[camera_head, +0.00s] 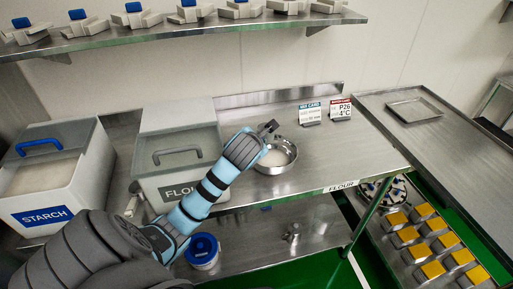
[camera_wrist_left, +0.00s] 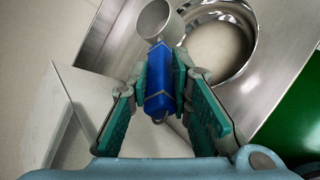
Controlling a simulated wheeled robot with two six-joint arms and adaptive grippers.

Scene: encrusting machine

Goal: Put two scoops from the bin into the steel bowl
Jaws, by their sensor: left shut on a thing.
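My left gripper (camera_wrist_left: 160,78) is shut on the blue handle (camera_wrist_left: 159,98) of a scoop. The scoop's round grey cup (camera_wrist_left: 157,22) points away from the gripper, beside the bowl's rim in the wrist view; whether it holds anything is unclear. The steel bowl (camera_head: 291,163) stands on the steel table, with pale material inside; it also shows in the wrist view (camera_wrist_left: 252,20). In the head view my left wrist (camera_head: 243,149) is at the bowl's left side and partly covers it. The FLOUR bin (camera_head: 150,185) stands to the left, partly behind my arm. My right gripper is not in view.
A STARCH bin (camera_head: 81,200) with a blue lid handle stands at far left. Two small cards (camera_head: 310,113) stand behind the bowl. An overhead shelf (camera_head: 160,29) holds several white items. A tray (camera_head: 416,112) lies at right.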

